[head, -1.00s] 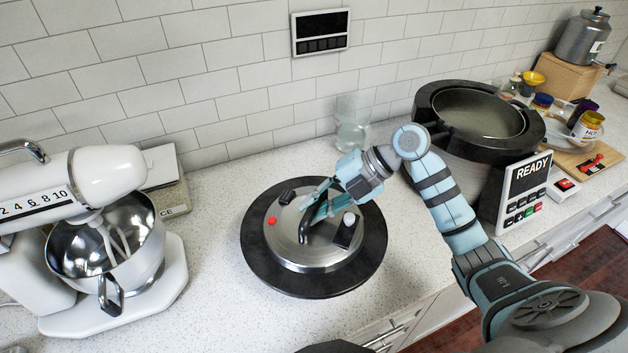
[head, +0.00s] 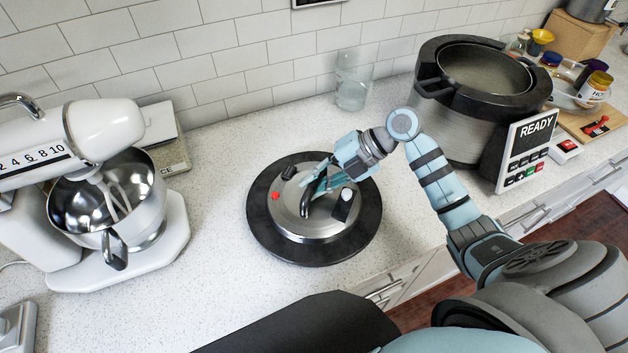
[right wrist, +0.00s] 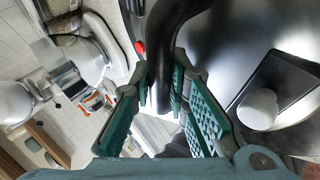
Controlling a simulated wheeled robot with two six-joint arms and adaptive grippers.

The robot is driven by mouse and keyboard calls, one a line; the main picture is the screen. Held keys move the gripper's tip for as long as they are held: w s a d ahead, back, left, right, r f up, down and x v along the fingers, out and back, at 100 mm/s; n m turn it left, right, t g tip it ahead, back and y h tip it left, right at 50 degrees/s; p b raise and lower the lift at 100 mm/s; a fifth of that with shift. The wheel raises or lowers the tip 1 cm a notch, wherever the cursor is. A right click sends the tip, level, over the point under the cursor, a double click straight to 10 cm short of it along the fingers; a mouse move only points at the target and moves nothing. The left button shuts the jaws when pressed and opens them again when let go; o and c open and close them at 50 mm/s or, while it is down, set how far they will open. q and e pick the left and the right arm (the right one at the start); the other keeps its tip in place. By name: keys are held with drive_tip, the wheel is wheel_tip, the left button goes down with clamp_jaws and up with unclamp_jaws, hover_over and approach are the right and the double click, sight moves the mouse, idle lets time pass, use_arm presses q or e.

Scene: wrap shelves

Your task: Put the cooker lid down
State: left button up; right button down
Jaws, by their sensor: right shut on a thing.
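The cooker lid (head: 286,216) is a round silver disc with a wide black rim, a red button, a white knob and a dark curved handle. In the head view it is level over the middle of the counter, at or very near the surface; any small gap cannot be told. My right gripper (head: 314,188) is shut on the lid's handle from above. In the right wrist view, the dark handle (right wrist: 205,50) runs between the teal finger pads. The open cooker (head: 455,125) stands to the right with its READY panel facing front. My left gripper is out of view.
A stand mixer (head: 100,125) with a steel bowl stands at the left, a scale (head: 172,160) behind it. A clear glass (head: 352,85) stands near the wall. Jars and a wooden board (head: 590,125) lie beyond the cooker. Bare counter (head: 215,235) separates mixer and lid.

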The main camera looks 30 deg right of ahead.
drive_tip(key=shift+f+b, duration=0.25)
drive_tip(key=shift+b, duration=0.05)
drive_tip(key=c, duration=1.6)
unclamp_jaws()
drive_tip(key=shift+o, duration=0.2)
drive_tip(key=shift+r+p, duration=0.2)
drive_tip(key=shift+p, duration=0.1)
drive_tip(key=shift+r+p, duration=0.45)
drive_tip(key=shift+p, duration=0.1)
drive_tip(key=b+v, duration=0.2)
drive_tip(key=v, duration=1)
